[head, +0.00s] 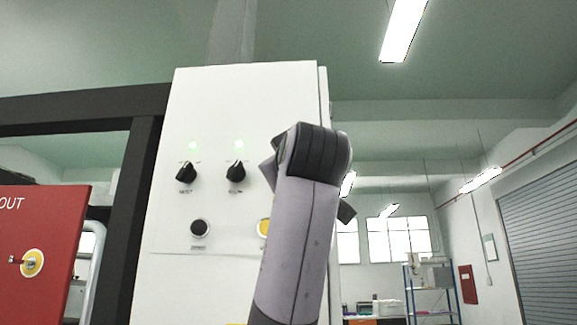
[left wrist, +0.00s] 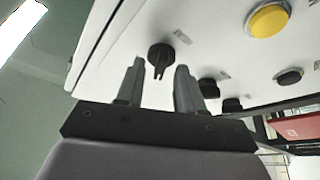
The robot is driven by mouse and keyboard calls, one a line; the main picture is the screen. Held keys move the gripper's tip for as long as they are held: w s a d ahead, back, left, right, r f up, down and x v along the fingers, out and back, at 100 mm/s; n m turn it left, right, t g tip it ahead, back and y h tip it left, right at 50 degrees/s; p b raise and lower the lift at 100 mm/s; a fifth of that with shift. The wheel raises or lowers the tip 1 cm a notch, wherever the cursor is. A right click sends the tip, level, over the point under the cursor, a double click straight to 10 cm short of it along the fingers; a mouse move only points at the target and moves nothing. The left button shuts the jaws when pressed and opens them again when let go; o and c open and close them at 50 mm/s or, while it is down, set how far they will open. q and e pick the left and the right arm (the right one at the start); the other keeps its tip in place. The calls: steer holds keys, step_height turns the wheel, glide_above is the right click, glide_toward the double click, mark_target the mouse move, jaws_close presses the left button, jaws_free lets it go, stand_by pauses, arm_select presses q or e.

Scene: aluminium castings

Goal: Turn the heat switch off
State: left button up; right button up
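The white control panel (head: 250,90) fills the middle of the head view. Two black rotary switches, a left one (head: 187,173) and a right one (head: 236,172), sit under lit green lamps; I cannot read their labels surely. In the left wrist view a third black switch (left wrist: 160,54) shows just beyond and between the fingertips of my left gripper (left wrist: 160,72). The fingers are apart, and I cannot tell whether they touch it. In the head view my left arm hides this switch and the fingers. Which switch is heat is not readable. My right gripper is out of view.
A black button (head: 200,228) and a partly hidden yellow button (head: 263,228) sit below the switches. A red board (head: 45,235) marked "OUT" stands at the left beside a dark frame (head: 138,190). Shelving (head: 430,290) stands far back on the right.

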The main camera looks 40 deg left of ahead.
arm_select(q)
steer(key=b+v, duration=0.2)
steer(key=v, duration=0.5)
steer(key=shift+b, duration=0.35)
steer(key=shift+s, duration=0.1)
stand_by(0.4)
